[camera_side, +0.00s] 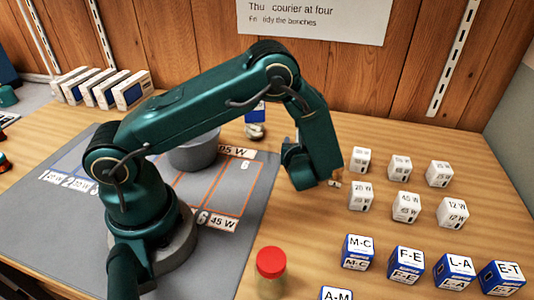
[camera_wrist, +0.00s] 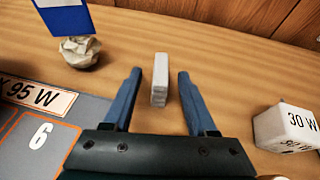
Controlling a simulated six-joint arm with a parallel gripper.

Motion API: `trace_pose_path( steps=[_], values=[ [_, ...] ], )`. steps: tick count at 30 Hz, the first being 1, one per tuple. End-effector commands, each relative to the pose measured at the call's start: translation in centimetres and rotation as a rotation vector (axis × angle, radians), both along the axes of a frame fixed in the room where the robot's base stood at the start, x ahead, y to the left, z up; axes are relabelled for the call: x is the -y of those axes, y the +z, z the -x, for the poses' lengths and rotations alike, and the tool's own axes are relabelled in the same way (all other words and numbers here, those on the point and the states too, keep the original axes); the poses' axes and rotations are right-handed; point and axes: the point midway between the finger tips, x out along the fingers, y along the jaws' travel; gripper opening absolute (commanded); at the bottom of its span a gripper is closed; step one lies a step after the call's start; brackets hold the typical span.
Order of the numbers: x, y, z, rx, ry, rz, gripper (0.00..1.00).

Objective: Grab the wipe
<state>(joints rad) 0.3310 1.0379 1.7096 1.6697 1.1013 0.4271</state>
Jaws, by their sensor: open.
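A small pale grey-white slab (camera_wrist: 160,80), with layered edges at its near end, lies on the wooden bench in the wrist view. It looks like a folded wipe, though I cannot be certain of it. My gripper (camera_wrist: 159,74) is open, with one blue finger to each side of the slab in the picture and a visible gap on both sides. I cannot tell how high the fingers are above it. In the side view my gripper (camera_side: 316,184) points down at the bench, left of the white cubes, and mostly hides that spot.
A crumpled pale lump (camera_wrist: 82,52) with a blue-and-white card stands at the left. Several white watt-marked cubes (camera_side: 361,196) stand right of my gripper, with blue-and-white lettered boxes (camera_side: 358,252) nearer. A red-capped jar (camera_side: 271,264) stands in front. The grey mat (camera_side: 75,235) lies left.

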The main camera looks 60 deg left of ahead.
Motion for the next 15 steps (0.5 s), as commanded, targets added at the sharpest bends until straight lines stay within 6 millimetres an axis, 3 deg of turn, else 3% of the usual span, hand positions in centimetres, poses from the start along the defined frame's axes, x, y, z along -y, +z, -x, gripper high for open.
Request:
trace_pose_path(
  steps=[4,13,14,15],
  values=[
    [-1.13,-0.57,-0.73,0.0,0.002,0.001,0.57],
    [-1.42,-0.69,-0.98,0.001,-0.001,0.001,0.57],
    [-1.41,-0.68,-0.98,0.001,-0.001,0.001,0.54],
    [-1.41,-0.68,-0.98,0.001,-0.001,0.001,0.38]
  ],
)
